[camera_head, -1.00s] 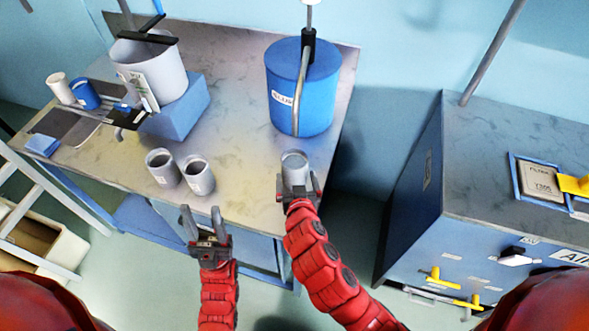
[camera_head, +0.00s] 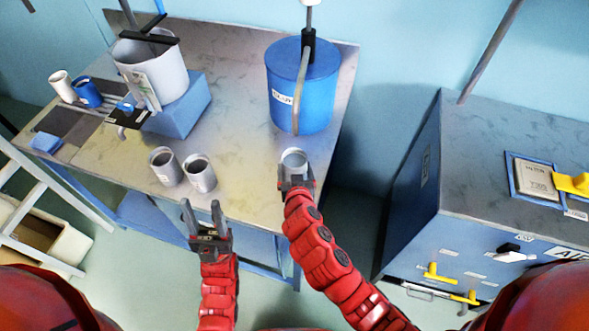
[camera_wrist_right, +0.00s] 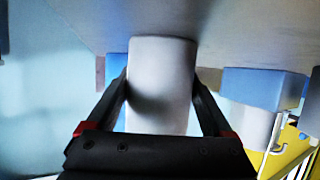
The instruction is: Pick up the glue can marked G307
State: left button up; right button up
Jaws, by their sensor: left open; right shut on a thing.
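A small grey open-topped can (camera_head: 293,160) is held at the front right of the workbench, below the blue drum in the head view. My right gripper (camera_head: 296,180) is shut on it from the front. In the right wrist view the can (camera_wrist_right: 160,85) stands between the two fingers, plain and pale with no marking visible. I cannot tell whether its base touches the bench. Two similar grey cans, a left one (camera_head: 165,168) and a right one (camera_head: 201,174), stand side by side; their small labels are unreadable. My left gripper (camera_head: 203,217) is open and empty in front of them.
A blue drum (camera_head: 315,100) stands behind the held can. A blue cabinet (camera_head: 440,200) stands right, across a gap from the workbench (camera_head: 235,130).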

aim_at(296, 171)
grip_shut()
jog(key=shift+r, duration=0.2)
jog(key=shift+r+b, duration=0.8)
jog(key=shift+r, duration=0.8)
jog(key=shift+s+d, duration=0.1)
jog(key=shift+s, duration=0.5)
jog(key=s+b, duration=0.1)
jog(key=s, duration=0.1)
jog(key=s+d+b, duration=0.1)
jog(key=shift+s+r, duration=0.1)
jog(key=shift+s, duration=0.3)
jog(key=s+p, duration=0.1)
jog(key=s, duration=0.1)
jog(key=s+d+p, duration=0.1)
jog(key=s+p, duration=0.1)
jog(key=s+r+p, duration=0.1)
jog(key=s, duration=0.2)
jog(key=shift+d+r+p, duration=0.1)
jog(key=shift+d+p, duration=0.2)
jog(key=shift+p, duration=0.05)
jog(key=shift+s+d+p, duration=0.2)
jog(key=shift+s+p, duration=0.3)
jog(key=shift+s, duration=0.35)
jog(key=shift+s+d+p, duration=0.2)
jog(key=shift+s+p, duration=0.25)
jog(key=shift+s, duration=0.35)
